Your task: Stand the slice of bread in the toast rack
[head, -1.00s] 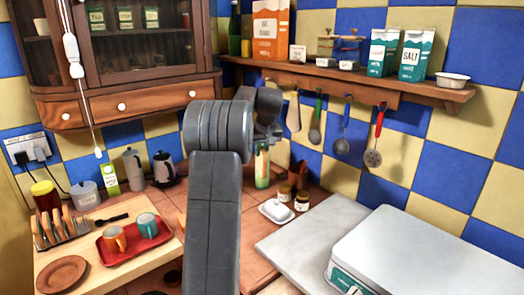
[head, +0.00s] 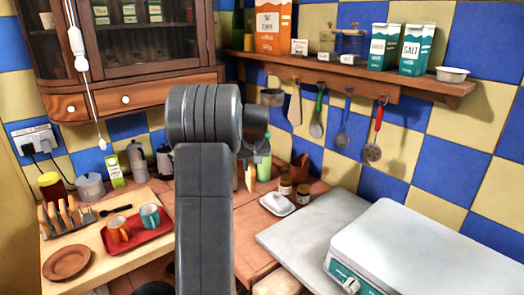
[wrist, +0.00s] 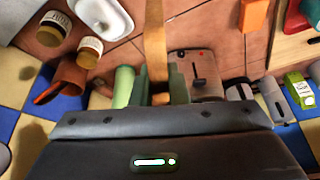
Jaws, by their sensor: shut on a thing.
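The slice of bread (wrist: 155,45) is a thin tan strip seen edge-on in the wrist view, held upright between the fingers of my gripper (wrist: 161,98). In the head view, a bit of the slice (head: 249,178) shows below my arm, which hides most of my gripper (head: 256,152). The toast rack (head: 65,222) stands far left on the wooden board, well apart from my gripper. It has several tan upright parts; I cannot tell dividers from slices.
The board (head: 95,258) also holds a red tray (head: 160,234) with two cups, and a brown plate (head: 67,262). Jars, a carton and pots line the wall behind. A green bottle (head: 264,168), butter dish (head: 277,204) and two small jars stand near my gripper.

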